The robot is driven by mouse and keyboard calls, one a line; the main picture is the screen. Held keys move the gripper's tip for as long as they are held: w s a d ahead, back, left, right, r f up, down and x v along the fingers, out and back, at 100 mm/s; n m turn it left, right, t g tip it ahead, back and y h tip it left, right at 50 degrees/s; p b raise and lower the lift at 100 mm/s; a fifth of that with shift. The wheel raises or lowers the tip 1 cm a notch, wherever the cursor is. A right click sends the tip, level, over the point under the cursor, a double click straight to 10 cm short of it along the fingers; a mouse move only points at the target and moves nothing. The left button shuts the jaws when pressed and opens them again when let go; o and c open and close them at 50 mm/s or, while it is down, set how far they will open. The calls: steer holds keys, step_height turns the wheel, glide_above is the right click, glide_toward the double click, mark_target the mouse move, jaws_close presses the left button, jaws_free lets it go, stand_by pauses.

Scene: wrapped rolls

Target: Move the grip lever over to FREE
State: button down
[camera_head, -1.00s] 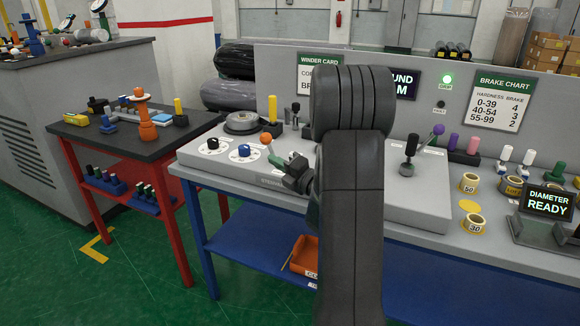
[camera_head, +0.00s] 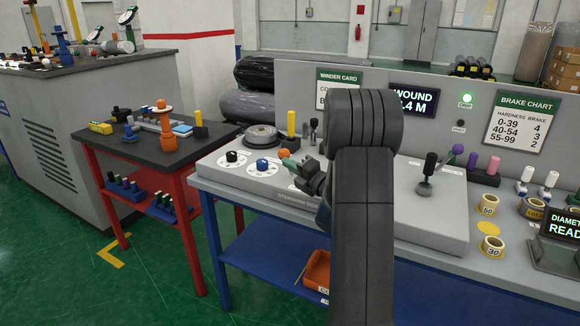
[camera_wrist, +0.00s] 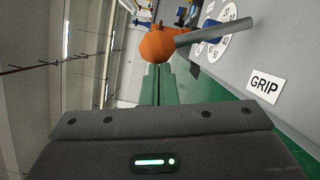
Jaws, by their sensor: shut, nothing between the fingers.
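The grip lever has an orange ball knob (camera_head: 284,153) and stands on the left part of the grey console, partly hidden by my gripper. In the wrist view the knob (camera_wrist: 157,47) is just past my fingertips, and its grey shaft runs off to the right. A white "GRIP" label (camera_wrist: 265,85) is on the console there. My gripper (camera_head: 291,164) is shut and empty, its green fingers pointing at the knob. In the wrist view the closed fingers (camera_wrist: 159,72) meet the knob's lower edge; I cannot tell whether they touch it. No FREE marking is readable.
Two dials, one black-knobbed (camera_head: 231,156) and one blue-knobbed (camera_head: 262,164), sit left of the lever. A yellow post (camera_head: 291,123) stands behind it. A black-handled lever (camera_head: 429,165) is on the console's right part. My arm hides the console's middle.

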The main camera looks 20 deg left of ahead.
steer(key=shift+w+d+r+m+p, duration=0.1)
steer(key=shift+w+r+m+p, duration=0.25)
steer(key=shift+w+r+m, duration=0.6)
steer(key=w+r+m+g+h+p, duration=0.1)
steer(key=w+m+h+p, duration=0.1)
steer(key=w+m+p, duration=0.5)
steer(key=shift+w+d+m+g+h+p, duration=0.35)
steer(key=shift+w+p, duration=0.75)
steer(key=shift+w, duration=0.6)
steer(key=shift+d+r, duration=0.1)
steer(key=shift+r, duration=0.1)
